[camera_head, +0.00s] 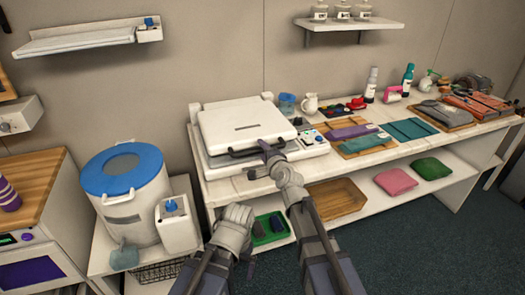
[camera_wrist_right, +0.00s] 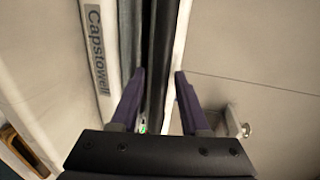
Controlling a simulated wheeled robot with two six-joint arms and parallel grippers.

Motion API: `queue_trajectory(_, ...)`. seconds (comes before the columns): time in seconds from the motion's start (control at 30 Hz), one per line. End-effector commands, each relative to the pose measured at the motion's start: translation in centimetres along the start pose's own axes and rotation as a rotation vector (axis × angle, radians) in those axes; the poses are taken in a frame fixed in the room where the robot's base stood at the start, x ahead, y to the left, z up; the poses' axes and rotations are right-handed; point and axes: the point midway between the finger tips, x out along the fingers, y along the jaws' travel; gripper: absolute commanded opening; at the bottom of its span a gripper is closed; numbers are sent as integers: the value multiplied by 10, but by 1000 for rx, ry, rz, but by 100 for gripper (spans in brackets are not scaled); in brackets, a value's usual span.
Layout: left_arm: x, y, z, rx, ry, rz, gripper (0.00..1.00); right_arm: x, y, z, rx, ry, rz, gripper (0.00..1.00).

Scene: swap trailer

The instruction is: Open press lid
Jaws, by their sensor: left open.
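The press (camera_head: 222,160) stands on the white counter, its white lid (camera_head: 245,121) lying down over the base. A black handle (camera_head: 242,152) runs along the lid's front edge. My right gripper (camera_head: 265,147) is at this handle. In the right wrist view, its two purple fingers (camera_wrist_right: 158,92) stand apart, one each side of a dark bar (camera_wrist_right: 156,50); whether they touch it I cannot tell. My left gripper (camera_head: 238,213) is open, below and in front of the counter edge, away from the press.
A blue-lidded white drum (camera_head: 122,176) and a small white container (camera_head: 178,224) stand left of the press. A green tray (camera_head: 272,228) and wooden tray (camera_head: 336,199) lie on the lower shelf. Folded cloths (camera_head: 411,129) lie right of the press. A wall shelf (camera_head: 350,24) hangs above.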

Motion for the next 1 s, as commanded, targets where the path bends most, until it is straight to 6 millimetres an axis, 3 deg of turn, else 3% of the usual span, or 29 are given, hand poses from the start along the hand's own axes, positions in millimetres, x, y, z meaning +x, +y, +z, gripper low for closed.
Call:
queue_trajectory(0.03, 0, 0, 0, 0, 0, 0, 100, 0, 0, 0, 0, 0, 0, 39)
queue_trajectory(0.4, 0, 0, 0, 0, 0, 0, 100, 0, 0, 0, 0, 0, 0, 0)
queue_trajectory(1.0, 0, 0, 0, 0, 0, 0, 100, 0, 0, 0, 0, -1, 1, 0)
